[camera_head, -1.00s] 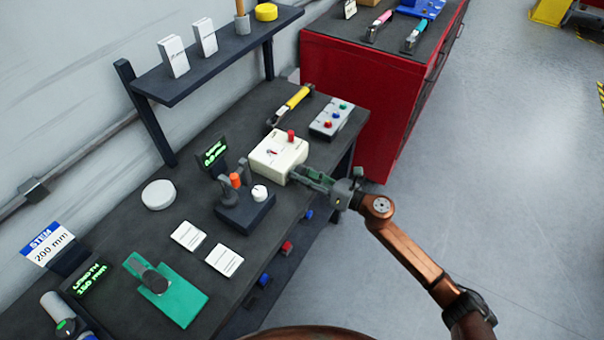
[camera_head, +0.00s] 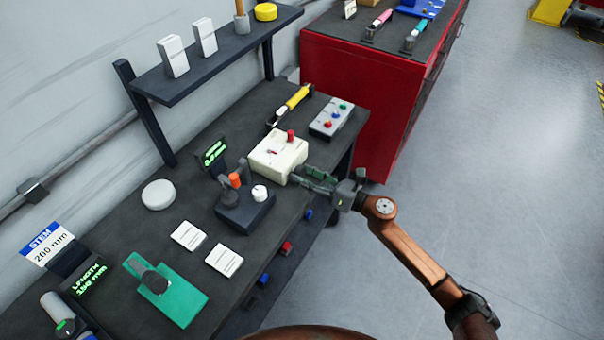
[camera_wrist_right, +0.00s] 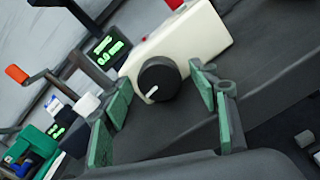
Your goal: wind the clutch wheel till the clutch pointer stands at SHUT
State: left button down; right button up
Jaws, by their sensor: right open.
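The cream box (camera_head: 277,157) stands near the bench's front edge, with a small red pointer (camera_head: 272,152) on a dial on its top. The dial's lettering is too small to read. In the right wrist view the box (camera_wrist_right: 195,45) carries a round black wheel (camera_wrist_right: 157,80) with a white mark on its side; I take it for the clutch wheel. My right gripper (camera_head: 306,177) is at that side of the box. Its green-padded fingers (camera_wrist_right: 160,88) are open, spread left and right of the wheel, with visible gaps. My left gripper is not in view.
A red peg (camera_head: 291,135) stands on the box. A dark unit with an orange-topped lever (camera_head: 236,180) and a display sits to its left. A grey button panel (camera_head: 332,119) and a yellow-handled tool (camera_head: 293,101) lie behind. The floor to the right is free.

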jog(key=v, duration=1.1)
jog(key=shift+d, duration=0.1)
